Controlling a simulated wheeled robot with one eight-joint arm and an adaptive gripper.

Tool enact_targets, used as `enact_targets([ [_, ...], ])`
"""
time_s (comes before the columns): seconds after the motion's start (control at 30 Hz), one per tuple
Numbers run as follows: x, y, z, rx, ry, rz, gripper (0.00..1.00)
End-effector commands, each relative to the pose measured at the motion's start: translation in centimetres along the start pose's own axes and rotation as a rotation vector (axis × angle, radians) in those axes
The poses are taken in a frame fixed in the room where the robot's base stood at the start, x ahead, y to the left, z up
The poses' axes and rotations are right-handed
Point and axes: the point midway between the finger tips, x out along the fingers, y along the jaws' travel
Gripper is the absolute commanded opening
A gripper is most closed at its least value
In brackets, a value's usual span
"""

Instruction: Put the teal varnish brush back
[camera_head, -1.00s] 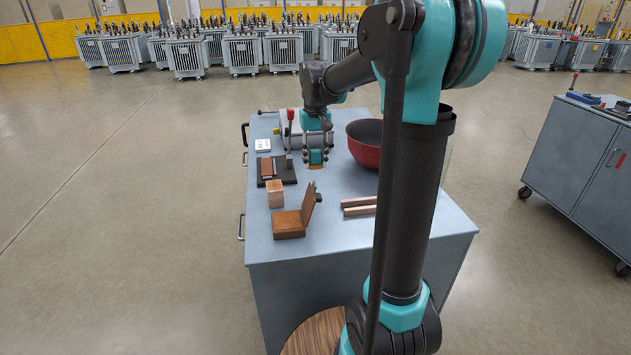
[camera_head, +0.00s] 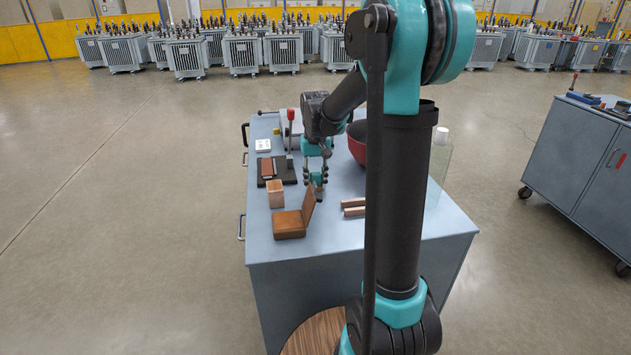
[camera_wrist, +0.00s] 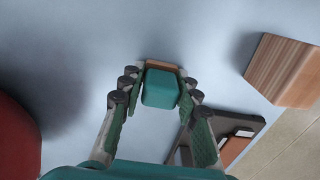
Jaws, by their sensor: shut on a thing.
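The teal varnish brush (camera_wrist: 161,88) is held between the fingertips of my gripper (camera_wrist: 160,98) in the wrist view. A brown strip (camera_wrist: 163,66) shows at its far edge. In the head view my gripper (camera_head: 317,180) points down over the grey bench (camera_head: 345,232), just behind the raised lid of an open wooden box (camera_head: 290,224). The fingers are shut on the brush, most of which they hide there. I cannot tell whether the brush touches the bench top.
A wooden block (camera_head: 275,193) and a black tray (camera_head: 288,172) with a brown piece stand left of my gripper. Two wooden bars (camera_head: 354,207) lie to the right. A red bowl (camera_head: 357,152) and a red-handled lever (camera_head: 290,120) are behind. A clear bottle (camera_head: 439,170) stands at the right edge.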

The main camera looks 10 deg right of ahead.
Motion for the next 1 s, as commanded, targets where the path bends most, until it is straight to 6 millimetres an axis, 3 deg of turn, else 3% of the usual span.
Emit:
enact_targets([
  [0.03, 0.1, 0.0, 0.0, 0.000, 0.000, 0.000, 0.33],
  [0.2, 0.1, 0.0, 0.0, 0.000, 0.000, 0.000, 0.52],
  [0.57, -0.4, 0.0, 0.0, 0.000, 0.000, 0.000, 0.52],
  [0.77, -3.2, 0.0, 0.0, 0.000, 0.000, 0.000, 0.52],
  [1.0, -8.2, 0.0, 0.0, 0.000, 0.000, 0.000, 0.52],
])
